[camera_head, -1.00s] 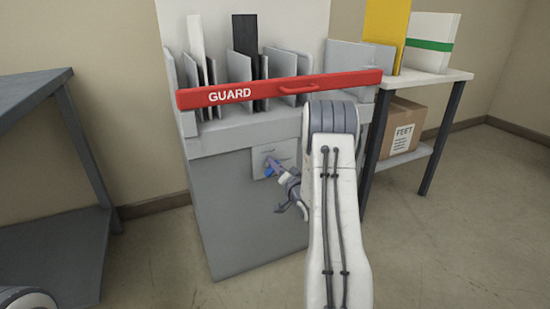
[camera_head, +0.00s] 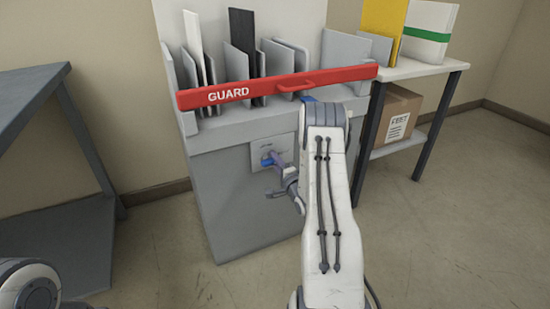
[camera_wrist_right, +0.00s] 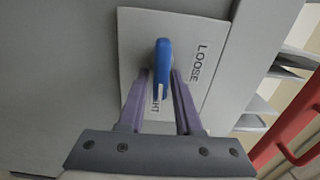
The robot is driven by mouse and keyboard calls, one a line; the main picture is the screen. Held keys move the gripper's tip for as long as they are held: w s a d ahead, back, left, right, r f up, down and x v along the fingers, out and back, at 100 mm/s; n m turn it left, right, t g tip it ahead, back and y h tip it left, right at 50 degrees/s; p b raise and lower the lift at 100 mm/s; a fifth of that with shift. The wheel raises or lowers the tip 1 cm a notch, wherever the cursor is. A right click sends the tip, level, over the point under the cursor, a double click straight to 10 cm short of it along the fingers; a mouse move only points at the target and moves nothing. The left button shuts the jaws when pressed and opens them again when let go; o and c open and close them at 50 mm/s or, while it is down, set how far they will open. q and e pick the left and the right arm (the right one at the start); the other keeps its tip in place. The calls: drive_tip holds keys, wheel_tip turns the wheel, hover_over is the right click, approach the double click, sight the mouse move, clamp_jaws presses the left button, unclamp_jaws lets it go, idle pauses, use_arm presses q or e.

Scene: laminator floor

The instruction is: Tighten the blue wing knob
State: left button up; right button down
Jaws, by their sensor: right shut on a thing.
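The blue wing knob (camera_head: 267,160) sits on a pale plate (camera_head: 258,152) on the front of the grey machine. In the right wrist view the knob (camera_wrist_right: 162,68) stands lengthwise in the picture, its lower part between my fingers. The plate (camera_wrist_right: 205,30) carries the word LOOSE on the right and a partly hidden word ending in HT below the knob. My right gripper (camera_head: 275,162) is shut on the knob; its purple fingers (camera_wrist_right: 160,85) lie on both sides of it. Of my left arm only a rounded part shows at the lower left; its gripper is out of view.
A red GUARD bar (camera_head: 280,85) crosses the machine (camera_head: 245,205) above the knob, with upright panels behind it. A side table (camera_head: 425,67) with a box (camera_head: 396,112) below stands right. A dark table (camera_head: 30,85) stands left. The floor at right is clear.

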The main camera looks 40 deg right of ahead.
drive_tip(key=shift+a+f, duration=0.15)
idle(0.4)
drive_tip(key=c, duration=0.8)
unclamp_jaws()
drive_tip(key=shift+s, duration=0.1)
drive_tip(key=shift+s+m+p, duration=0.3)
drive_tip(key=p+v, duration=0.2)
drive_tip(key=v, duration=0.7)
drive_tip(key=shift+s, duration=0.35)
